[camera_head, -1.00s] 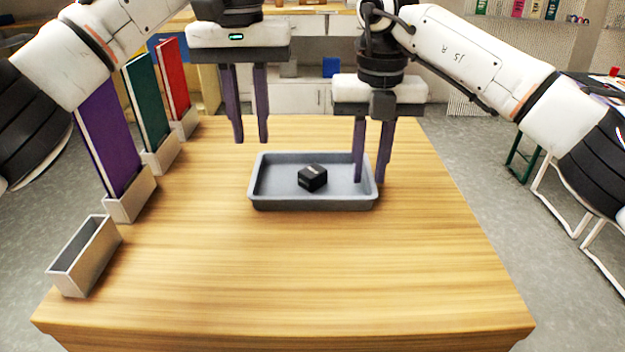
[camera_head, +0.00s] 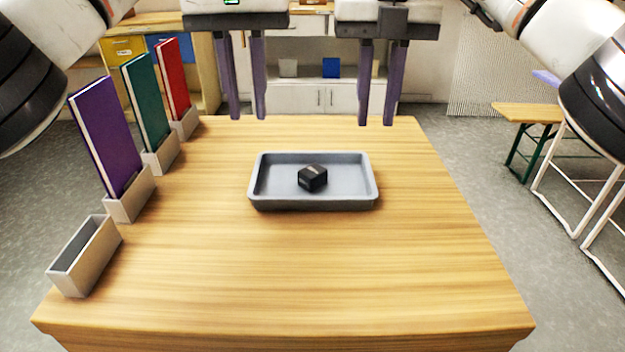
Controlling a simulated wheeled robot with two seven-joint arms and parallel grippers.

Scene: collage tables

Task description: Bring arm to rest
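My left gripper (camera_head: 248,119) hangs in the upper middle of the head view, fingers pointing down and apart, with nothing between them. My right gripper (camera_head: 375,122) hangs to its right, above the table's far edge, its fingers also apart and empty. Both are clear of the grey tray (camera_head: 313,203), which sits on the wooden table (camera_head: 300,270).
On the table's left side, purple (camera_head: 105,140), green (camera_head: 147,105) and red (camera_head: 172,80) books stand upright in light holders. An empty holder (camera_head: 85,257) is nearest. The table's front and right are clear. A white cabinet (camera_head: 320,97) stands behind.

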